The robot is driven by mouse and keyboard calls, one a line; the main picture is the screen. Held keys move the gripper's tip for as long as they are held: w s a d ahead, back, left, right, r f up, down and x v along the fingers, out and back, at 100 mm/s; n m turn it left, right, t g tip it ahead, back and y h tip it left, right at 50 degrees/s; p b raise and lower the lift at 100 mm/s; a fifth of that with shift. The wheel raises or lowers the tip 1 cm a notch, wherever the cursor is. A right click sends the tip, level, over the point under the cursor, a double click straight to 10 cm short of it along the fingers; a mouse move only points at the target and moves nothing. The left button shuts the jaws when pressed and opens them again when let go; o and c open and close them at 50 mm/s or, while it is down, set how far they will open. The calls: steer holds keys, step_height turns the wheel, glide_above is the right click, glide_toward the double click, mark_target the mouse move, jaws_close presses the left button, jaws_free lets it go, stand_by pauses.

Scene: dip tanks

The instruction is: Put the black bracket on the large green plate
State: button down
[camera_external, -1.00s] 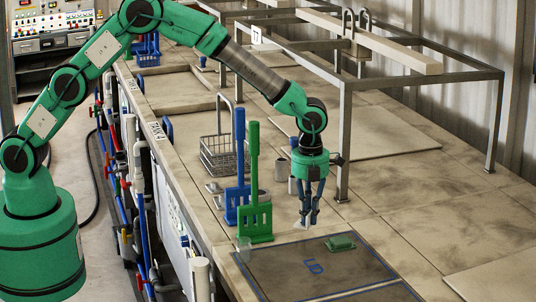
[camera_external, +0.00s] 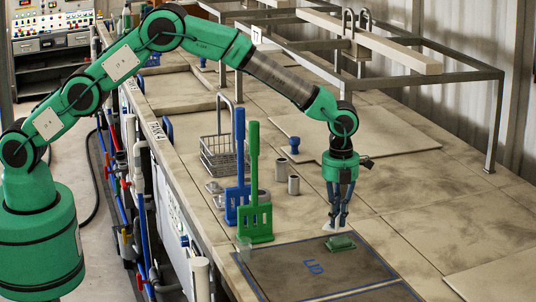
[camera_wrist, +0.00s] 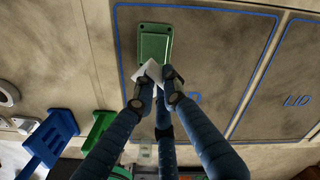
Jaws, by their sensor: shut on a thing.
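My gripper (camera_external: 338,222) is shut on a small pale, whitish piece (camera_wrist: 150,69). The piece sticks out from between the fingertips and looks white or light grey, not black; the fingers hide part of it. A green rectangular plate (camera_external: 341,242) with rounded corners lies on the dark marked panel. In the wrist view the green plate (camera_wrist: 155,42) is just beyond the fingertips, and the pale piece overlaps its near end. In the outside view my gripper is just above and behind the plate; I cannot tell whether the piece touches it. No black bracket is distinguishable.
A tall green paddle (camera_external: 255,215) and a blue paddle (camera_external: 232,203) stand left of my gripper. Two grey cups (camera_external: 293,185), a blue-topped object (camera_external: 294,144) and a wire basket (camera_external: 218,158) are farther back. A metal frame (camera_external: 345,150) rises behind. The dark panel (camera_external: 290,275) is clear in front.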

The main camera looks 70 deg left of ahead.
mark_target(337, 225)
steer(key=shift+f+p, duration=0.5)
steer(key=shift+f, duration=1.2)
steer(key=shift+f+b, duration=0.4)
steer(key=shift+f, duration=0.2)
steer(key=c, duration=1.8)
jaws_free()
steer(key=shift+r, duration=0.1)
steer(key=shift+r+p, duration=0.4)
steer(key=shift+r, duration=0.3)
step_height(337, 225, up, 12)
steer(key=shift+f+b, duration=0.25)
steer(key=shift+b, duration=0.85)
